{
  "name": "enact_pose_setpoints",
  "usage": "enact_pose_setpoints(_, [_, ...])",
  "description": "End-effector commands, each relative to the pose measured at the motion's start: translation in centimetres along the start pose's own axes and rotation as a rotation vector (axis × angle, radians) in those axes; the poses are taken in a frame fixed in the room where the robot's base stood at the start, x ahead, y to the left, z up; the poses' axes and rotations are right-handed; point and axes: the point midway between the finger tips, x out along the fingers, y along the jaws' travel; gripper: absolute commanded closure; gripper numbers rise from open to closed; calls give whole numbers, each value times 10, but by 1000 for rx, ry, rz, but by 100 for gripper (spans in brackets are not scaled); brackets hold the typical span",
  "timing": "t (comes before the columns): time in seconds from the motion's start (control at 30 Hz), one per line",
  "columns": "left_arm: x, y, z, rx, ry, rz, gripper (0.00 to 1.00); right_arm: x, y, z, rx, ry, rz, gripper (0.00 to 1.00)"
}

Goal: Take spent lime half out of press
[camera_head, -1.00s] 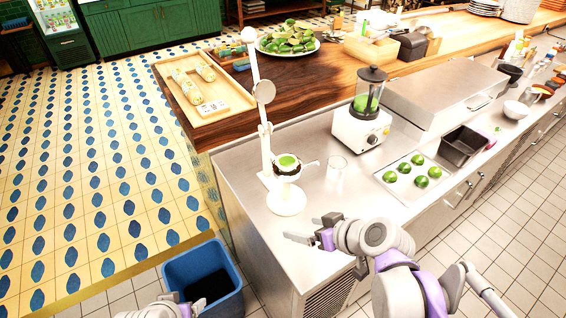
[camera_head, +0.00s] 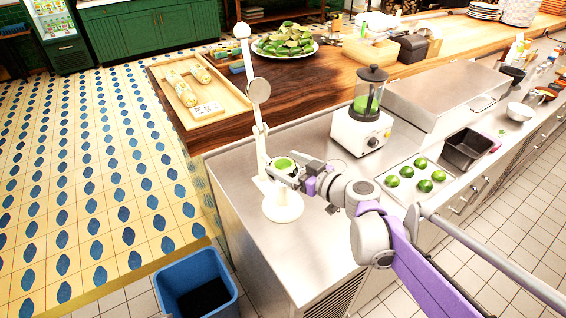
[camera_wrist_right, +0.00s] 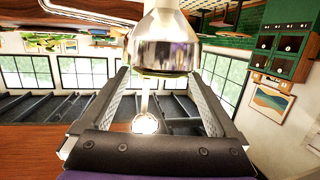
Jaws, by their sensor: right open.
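The press is white, with a tall lever post (camera_head: 258,120) and a round base (camera_head: 283,208), and stands near the front left corner of the steel counter. The green lime half (camera_head: 284,163) shows cut face up in its cup. My right gripper (camera_head: 284,178) is open at the cup, coming from the right. In the right wrist view, which looks inverted, the shiny metal cup (camera_wrist_right: 165,48) lies between the spread fingers (camera_wrist_right: 165,95). Contact cannot be told. Only a thin greenish edge shows at the cup's rim there. My left gripper is out of view.
A blue bin (camera_head: 226,300) stands on the floor left of the counter. A blender (camera_head: 362,130) and a tray with several limes (camera_head: 408,197) lie right of the press. A wooden tray (camera_head: 222,113) sits behind it. The counter front is clear.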

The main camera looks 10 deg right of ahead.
Motion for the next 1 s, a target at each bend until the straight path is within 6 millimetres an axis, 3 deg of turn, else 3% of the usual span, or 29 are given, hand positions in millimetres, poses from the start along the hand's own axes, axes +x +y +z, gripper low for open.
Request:
enact_pose_setpoints(0.3, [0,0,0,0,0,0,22,43,0,1,1,0,-2,5])
enact_pose_setpoints(0.57, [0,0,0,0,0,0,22,46,0,2,1,-1,0,5])
enact_pose_setpoints(0.87, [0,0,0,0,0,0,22,46,0,1,1,-1,0,57])
enact_pose_setpoints(1.0, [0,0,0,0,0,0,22,46,0,1,1,-1,0,61])
